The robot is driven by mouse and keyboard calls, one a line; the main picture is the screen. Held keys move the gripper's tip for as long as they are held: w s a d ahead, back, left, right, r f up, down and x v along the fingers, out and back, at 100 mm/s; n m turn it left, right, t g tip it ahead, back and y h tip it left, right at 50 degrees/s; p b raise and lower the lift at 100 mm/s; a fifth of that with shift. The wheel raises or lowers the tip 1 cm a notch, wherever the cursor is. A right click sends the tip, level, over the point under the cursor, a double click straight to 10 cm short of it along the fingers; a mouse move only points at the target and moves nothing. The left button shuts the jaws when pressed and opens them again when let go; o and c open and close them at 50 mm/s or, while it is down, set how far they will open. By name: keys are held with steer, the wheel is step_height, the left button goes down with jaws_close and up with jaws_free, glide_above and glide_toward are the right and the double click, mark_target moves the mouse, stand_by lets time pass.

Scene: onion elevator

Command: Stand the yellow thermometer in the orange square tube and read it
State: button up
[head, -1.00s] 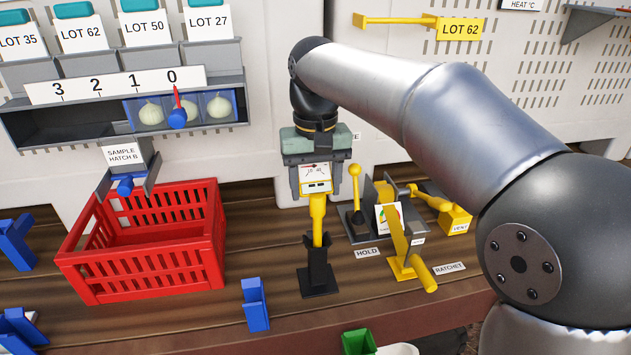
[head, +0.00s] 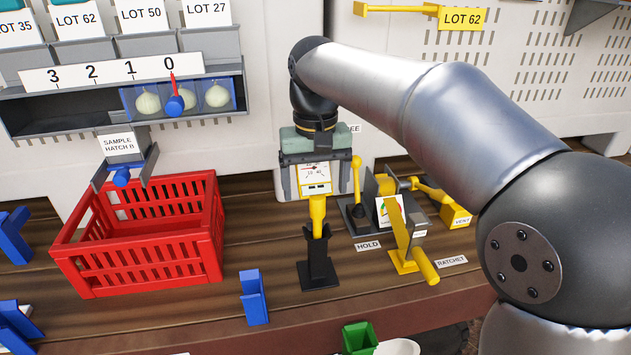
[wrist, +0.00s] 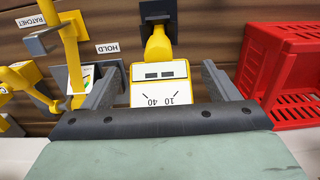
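The yellow thermometer (head: 318,205) has a boxy head with a white dial. It stands upright, its stem in a black holder (head: 317,270) on the wooden deck. In the wrist view the thermometer (wrist: 160,72) shows its dial partly, with 10 and 40 legible; my gripper's edge hides the rest. My gripper (head: 314,190) is around the thermometer's head, its fingers apart with a gap on each side in the wrist view. I cannot make out an orange square tube in either view.
A red crate (head: 140,260) stands left of the holder. Right of it are yellow levers (head: 400,230) with HOLD and RATCHET labels. Blue brackets (head: 254,297) stand at the front. A rack of LOT bins (head: 130,48) is behind at the left, above the sample hatch (head: 122,160).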

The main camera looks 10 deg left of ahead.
step_height(320, 180, up, 17)
steer(key=p, duration=0.3)
steer(key=s+d+f+m, duration=0.1)
steer(key=s+d+f, duration=0.2)
steer(key=d+f, duration=0.3)
steer(key=s+d+f+m, duration=0.1)
steer(key=s+d+f, duration=0.3)
steer(key=d+f, duration=0.3)
steer(key=s+d+f+m+t, duration=0.1)
steer(key=s+d+f, duration=0.2)
steer(key=d+f, duration=0.4)
steer(key=d, duration=0.3)
steer(key=shift+s+f+m, duration=0.15)
steer(key=shift+f+m, duration=0.1)
steer(key=shift+m, duration=0.75)
steer(key=s+d+f, duration=0.1)
steer(key=s+f, duration=0.2)
steer(key=s+d+f, duration=0.2)
steer(key=s+f, duration=0.1)
steer(key=s+d+f, duration=0.1)
steer(key=s+f, duration=0.1)
steer(key=f, duration=0.1)
steer(key=shift+s+d+f, duration=0.15)
steer(key=shift+s+d, duration=0.2)
steer(key=shift+s, duration=0.05)
steer(key=shift+s+f, duration=0.15)
steer(key=shift+f, duration=0.1)
